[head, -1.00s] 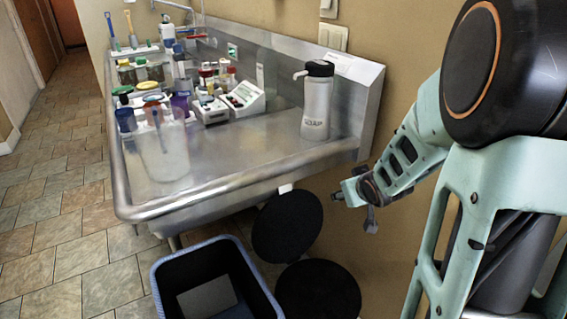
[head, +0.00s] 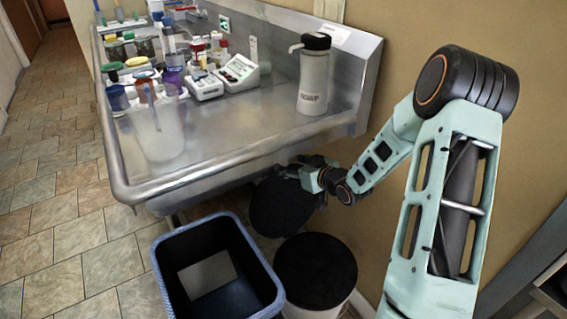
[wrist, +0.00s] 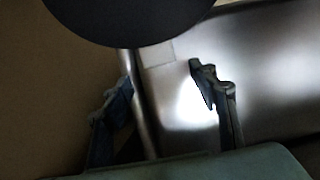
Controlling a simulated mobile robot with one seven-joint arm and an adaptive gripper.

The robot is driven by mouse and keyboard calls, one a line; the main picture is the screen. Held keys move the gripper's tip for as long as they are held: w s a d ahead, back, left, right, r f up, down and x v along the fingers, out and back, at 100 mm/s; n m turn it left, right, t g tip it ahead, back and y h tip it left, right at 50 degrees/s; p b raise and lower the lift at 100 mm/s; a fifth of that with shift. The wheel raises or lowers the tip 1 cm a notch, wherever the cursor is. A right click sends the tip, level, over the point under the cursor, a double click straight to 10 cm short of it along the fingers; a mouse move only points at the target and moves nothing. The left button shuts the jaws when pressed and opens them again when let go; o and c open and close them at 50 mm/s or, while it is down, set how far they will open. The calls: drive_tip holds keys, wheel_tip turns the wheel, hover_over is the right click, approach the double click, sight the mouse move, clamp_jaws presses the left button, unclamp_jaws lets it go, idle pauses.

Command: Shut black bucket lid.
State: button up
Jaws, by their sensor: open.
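A round black lid (head: 275,212) stands raised and tilted below the sink's front edge in the head view. In front of it is a white bucket (head: 352,296) with a round black top (head: 316,270). I cannot tell whether that top is a cover or a dark opening. My gripper (head: 285,170) is at the raised lid's upper edge, below the sink's rim, and partly overlaps the lid in view. In the wrist view, my gripper (wrist: 165,90) has its two fingers apart with nothing between them. A dark round disc (wrist: 130,18) fills the top there, beyond the fingertips. Contact cannot be told.
A blue-rimmed bin (head: 160,262) stands left of the white bucket. The steel sink counter (head: 235,135) overhangs close above my gripper, with a white bottle (head: 313,80) and several jars on it. The wall (head: 500,40) is close on the right. Tiled floor is free at left.

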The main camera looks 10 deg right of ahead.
drive_tip(key=x, duration=0.5)
drive_tip(key=shift+f+b, duration=0.1)
drive_tip(key=shift+b, duration=0.3)
clamp_jaws()
